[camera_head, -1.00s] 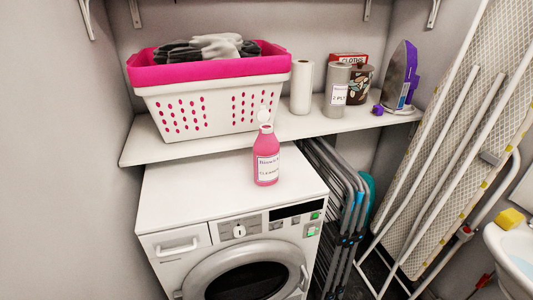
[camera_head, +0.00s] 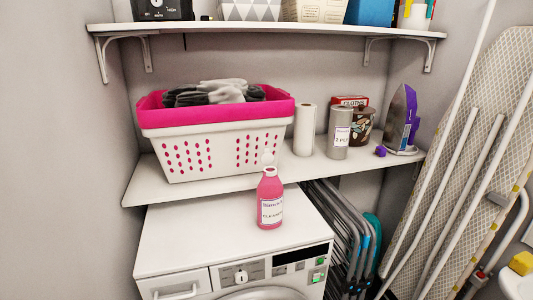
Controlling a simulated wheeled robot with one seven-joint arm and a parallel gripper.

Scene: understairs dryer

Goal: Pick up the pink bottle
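The pink bottle (camera_head: 270,203) stands upright on the white top of the dryer (camera_head: 175,240), near its right side. It has a white cap and a white label with dark lettering. The shelf edge is just behind it, and nothing touches its sides. My gripper does not show in the head view.
A white and pink laundry basket (camera_head: 215,146) with dark and grey cloth sits on the lower shelf (camera_head: 160,190). A paper roll (camera_head: 305,130), a grey canister (camera_head: 340,132) and an iron (camera_head: 402,120) stand to its right. An ironing board (camera_head: 480,140) leans at right. The dryer top left of the bottle is clear.

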